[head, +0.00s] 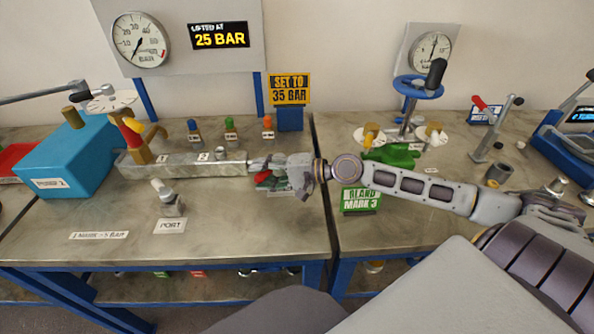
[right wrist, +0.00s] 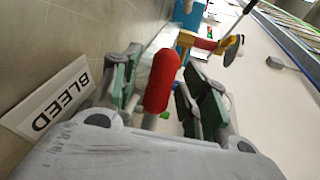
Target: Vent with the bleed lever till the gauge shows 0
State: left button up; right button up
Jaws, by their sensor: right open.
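My right gripper (head: 280,174) is at the right end of the grey metal block (head: 205,163) on the left bench. In the right wrist view its jaws (right wrist: 160,90) are open, with the red grip of the bleed lever (right wrist: 162,80) between them. I cannot tell whether the pads touch it. In the head view, a little red of the lever (head: 264,178) shows at the gripper; the rest is hidden. A BLEED label (right wrist: 55,100) lies beside it. The round gauge (head: 140,44) hangs on the back panel; its needle is too small to read surely. My left gripper is out of view.
A teal box (head: 68,158) and a yellow-and-red handle (head: 135,135) stand left of the block. Small blue, green and orange valves (head: 230,130) stand behind it. A fitting (head: 168,200) stands in front. A green sign (head: 361,199) stands below my right forearm.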

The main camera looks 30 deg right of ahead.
jog(key=shift+s+d, duration=0.15)
jog(key=shift+s, duration=0.1)
jog(key=v, duration=1.1)
dwell(1.3)
jog(key=shift+d, duration=0.15)
